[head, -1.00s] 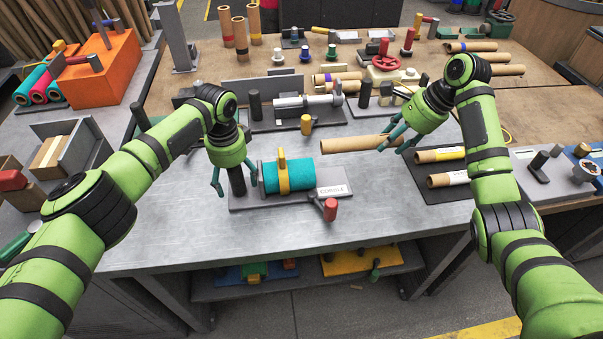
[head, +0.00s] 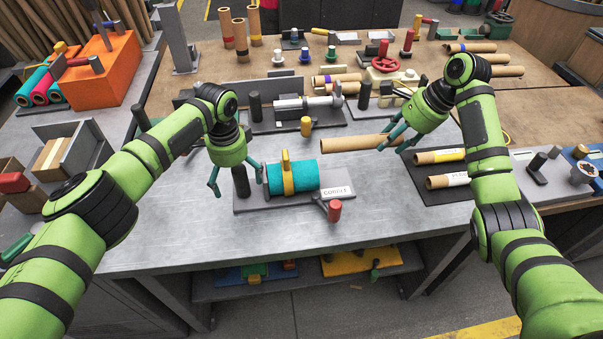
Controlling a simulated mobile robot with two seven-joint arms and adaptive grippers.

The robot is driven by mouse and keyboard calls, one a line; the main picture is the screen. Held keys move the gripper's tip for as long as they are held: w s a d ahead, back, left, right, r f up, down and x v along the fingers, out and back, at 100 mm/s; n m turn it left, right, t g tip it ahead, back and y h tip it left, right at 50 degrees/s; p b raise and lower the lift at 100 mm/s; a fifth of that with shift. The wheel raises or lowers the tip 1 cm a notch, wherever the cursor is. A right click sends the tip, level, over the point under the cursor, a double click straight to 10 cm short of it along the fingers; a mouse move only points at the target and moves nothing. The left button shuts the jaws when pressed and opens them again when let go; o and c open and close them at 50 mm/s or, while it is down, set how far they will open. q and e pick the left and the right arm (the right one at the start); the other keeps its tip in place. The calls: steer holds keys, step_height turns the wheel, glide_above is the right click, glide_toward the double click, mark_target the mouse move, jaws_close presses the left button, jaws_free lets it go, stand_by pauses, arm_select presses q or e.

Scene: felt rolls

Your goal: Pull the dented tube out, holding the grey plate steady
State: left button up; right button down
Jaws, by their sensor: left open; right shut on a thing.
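The grey plate (head: 265,202) lies on the metal table, carrying a teal felt roll (head: 308,177) under a yellow clamp (head: 288,172), a dark post (head: 241,182) and a red-knobbed lever (head: 335,211). My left gripper (head: 236,180) is open at the plate's left end, its fingers on either side of the dark post; contact cannot be told. My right gripper (head: 396,140) is shut on a brown cardboard tube (head: 350,143) near its right end. The tube is behind and right of the roll, apart from it. I cannot make out a dent.
A dark mat with two labelled cardboard tubes (head: 440,156) lies right of the plate. A yellow-knobbed post (head: 306,126) and a grey cylinder fixture (head: 300,103) stand behind it. The table's front edge is close, with clear metal left of the plate.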

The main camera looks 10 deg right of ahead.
arm_select(q)
steer(key=shift+r+p, duration=0.95)
steer(key=shift+r, duration=0.05)
arm_select(e)
steer(key=shift+r, duration=1.1)
arm_select(q)
steer(key=shift+r, duration=0.15)
arm_select(e)
steer(key=shift+r, duration=0.15)
arm_select(q)
step_height(320, 180, up, 8)
steer(key=p, duration=0.8)
arm_select(e)
step_height(320, 180, up, 8)
steer(key=shift+f, duration=0.3)
